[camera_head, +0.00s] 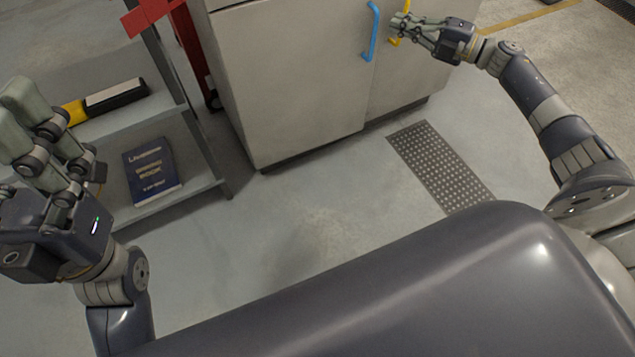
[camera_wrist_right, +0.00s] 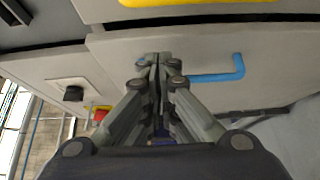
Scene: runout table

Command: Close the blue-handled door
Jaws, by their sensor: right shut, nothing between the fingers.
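The door with the blue handle (camera_head: 371,32) is the left, pale grey door (camera_head: 290,85) of a cabinet. In the head view it looks nearly in line with the door beside it; I cannot tell whether it is fully shut. The blue handle also shows in the right wrist view (camera_wrist_right: 225,71). My right gripper (camera_head: 399,24) is shut and empty, right of the blue handle and close to the yellow handle (camera_head: 405,30). In the wrist view its tips (camera_wrist_right: 155,60) are near the blue-handled panel; contact is unclear. My left gripper (camera_head: 18,118) appears open and empty at far left.
A grey shelf unit (camera_head: 205,186) stands left of the cabinet, holding a dark blue book (camera_head: 151,170) and a black-and-yellow tool (camera_head: 113,96). A red post (camera_head: 190,50) stands behind it. A perforated floor plate (camera_head: 438,165) lies before the cabinet. The floor there is clear.

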